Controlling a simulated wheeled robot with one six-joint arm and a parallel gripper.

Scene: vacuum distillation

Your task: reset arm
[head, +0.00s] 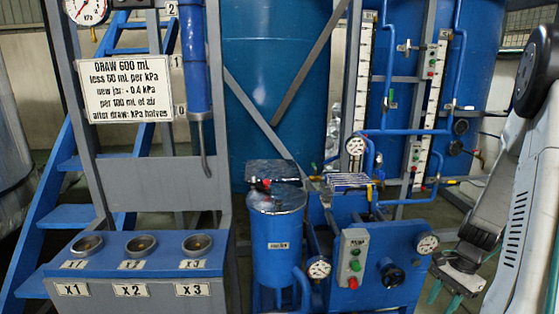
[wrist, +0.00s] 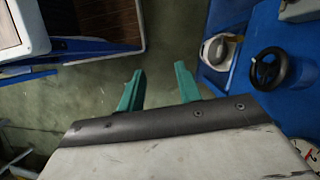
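My gripper (wrist: 158,86) shows in the wrist view with its two green fingers apart and nothing between them. It hangs over the green floor. In the head view my gripper (head: 447,297) is at the lower right, beside the blue pump unit (head: 385,236), with its fingers pointing down. My grey and white arm (head: 515,190) runs along the right edge of the head view.
A blue bench (head: 130,255) with sockets labelled X1, X2 and X3 stands at left, under a sign (head: 127,88). A blue canister (head: 277,240) stands mid-view. In the wrist view, a black handwheel (wrist: 268,69) and blue equipment lie right of my gripper. Open floor (wrist: 185,35) lies ahead.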

